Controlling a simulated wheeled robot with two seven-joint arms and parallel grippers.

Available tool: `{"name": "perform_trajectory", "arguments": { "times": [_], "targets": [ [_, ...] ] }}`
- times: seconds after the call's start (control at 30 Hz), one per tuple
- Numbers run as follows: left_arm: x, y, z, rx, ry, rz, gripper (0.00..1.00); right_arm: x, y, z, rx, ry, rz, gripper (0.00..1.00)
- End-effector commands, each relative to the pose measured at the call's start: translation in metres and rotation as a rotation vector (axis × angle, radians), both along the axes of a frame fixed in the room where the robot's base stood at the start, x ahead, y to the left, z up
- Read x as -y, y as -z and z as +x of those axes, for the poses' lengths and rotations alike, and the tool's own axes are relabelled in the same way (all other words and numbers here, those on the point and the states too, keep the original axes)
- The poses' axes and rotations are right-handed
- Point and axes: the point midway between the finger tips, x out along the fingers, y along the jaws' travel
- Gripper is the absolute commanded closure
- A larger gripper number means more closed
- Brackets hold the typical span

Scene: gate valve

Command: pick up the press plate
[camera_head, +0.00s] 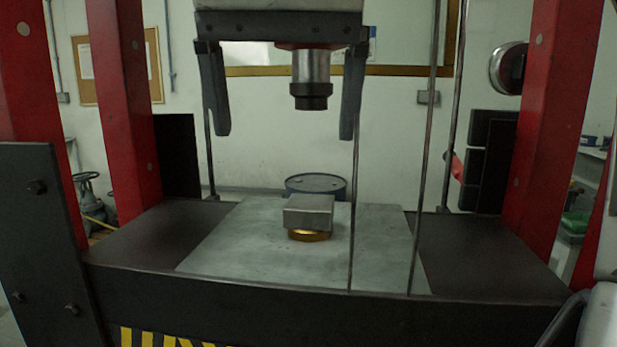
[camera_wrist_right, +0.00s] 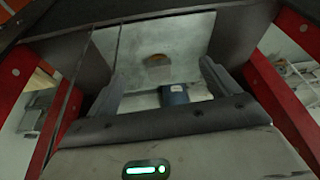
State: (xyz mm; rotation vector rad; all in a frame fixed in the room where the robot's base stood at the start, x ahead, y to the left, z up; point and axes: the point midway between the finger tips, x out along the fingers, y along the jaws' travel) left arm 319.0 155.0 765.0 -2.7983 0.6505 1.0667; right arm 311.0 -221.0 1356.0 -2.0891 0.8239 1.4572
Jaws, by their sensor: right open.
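The press plate, as I take it, is a small grey metal block (camera_head: 308,214) on a round brass piece (camera_head: 310,236) at the middle of the press bed. The block also shows in the right wrist view (camera_wrist_right: 158,76), between and beyond my fingers. My right gripper (camera_head: 285,135) points down from the top of the head view, well above the block and not touching it. Its two dark fingers are wide apart and hold nothing. It also shows in the right wrist view (camera_wrist_right: 162,67). My left gripper is not in view.
The press ram (camera_head: 311,75) hangs above the bed, seen between my fingers. Red posts (camera_head: 120,100) (camera_head: 555,110) and thin vertical rods (camera_head: 424,150) flank the opening. The grey bed plate (camera_head: 240,250) is clear around the block. A blue drum (camera_head: 316,184) stands behind.

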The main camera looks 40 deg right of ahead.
Motion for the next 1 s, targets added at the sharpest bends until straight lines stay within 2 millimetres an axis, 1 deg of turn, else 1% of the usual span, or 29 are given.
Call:
{"name": "perform_trajectory", "arguments": {
  "times": [0.03, 0.1, 0.2, 0.4, 0.47, 0.8, 0.9, 1.0],
  "targets": [
    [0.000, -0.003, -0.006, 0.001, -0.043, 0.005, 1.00, 0.010, -0.002, 0.008, 0.018, 0.026, -0.032, 0.13],
    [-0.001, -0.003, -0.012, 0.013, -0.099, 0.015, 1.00, 0.024, 0.000, 0.019, 0.051, 0.063, -0.081, 0.13],
    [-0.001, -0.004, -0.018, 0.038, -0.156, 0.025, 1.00, 0.041, 0.002, 0.031, 0.092, 0.099, -0.140, 0.13],
    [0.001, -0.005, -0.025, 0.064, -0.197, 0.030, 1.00, 0.057, 0.010, 0.043, 0.129, 0.126, -0.192, 0.13],
    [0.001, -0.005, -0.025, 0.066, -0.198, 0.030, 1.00, 0.061, 0.017, 0.046, 0.130, 0.126, -0.195, 0.13],
    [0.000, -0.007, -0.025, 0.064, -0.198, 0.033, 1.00, 0.090, 0.076, 0.069, 0.128, 0.126, -0.191, 0.13],
    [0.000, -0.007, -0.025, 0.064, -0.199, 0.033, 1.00, 0.096, 0.087, 0.074, 0.130, 0.127, -0.192, 0.13],
    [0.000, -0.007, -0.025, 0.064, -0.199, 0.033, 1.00, 0.100, 0.094, 0.077, 0.131, 0.126, -0.193, 0.13]
  ]
}}
